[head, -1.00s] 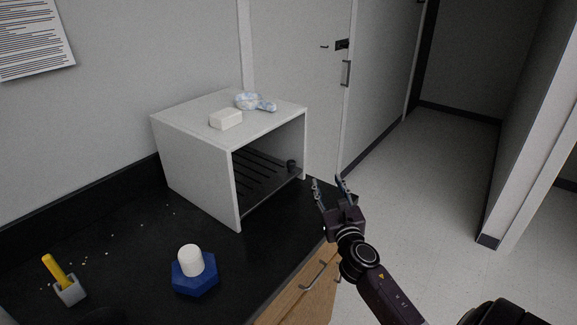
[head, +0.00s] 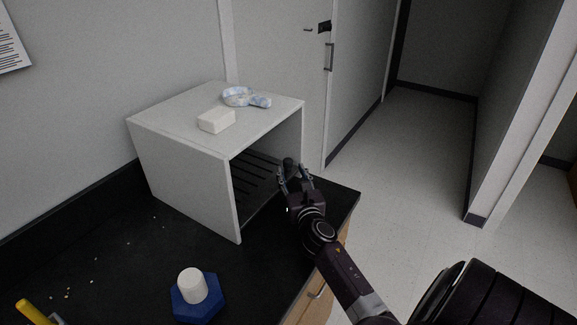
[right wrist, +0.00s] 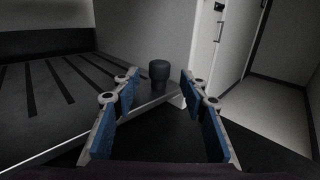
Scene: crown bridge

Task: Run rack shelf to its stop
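A light grey box-shaped cabinet (head: 185,175) stands on the black counter with its front open. Inside it lies a dark slotted rack shelf (head: 256,172), which also fills the left of the right wrist view (right wrist: 50,95). A short black knob (right wrist: 159,72) stands upright near the shelf's front edge; it shows in the head view (head: 289,163) just beyond my fingertips. My right gripper (head: 294,177) is open at the cabinet opening. In the right wrist view its blue-padded fingers (right wrist: 158,90) are apart, with the knob ahead between them, seemingly untouched. My left gripper is not in view.
On the cabinet top lie a white block (head: 216,120) and a pale blue-white patterned object (head: 246,97). A white cylinder on a blue hexagonal base (head: 197,297) stands on the counter (head: 120,262). A yellow-handled object (head: 32,311) is at the lower left. Open floor lies to the right.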

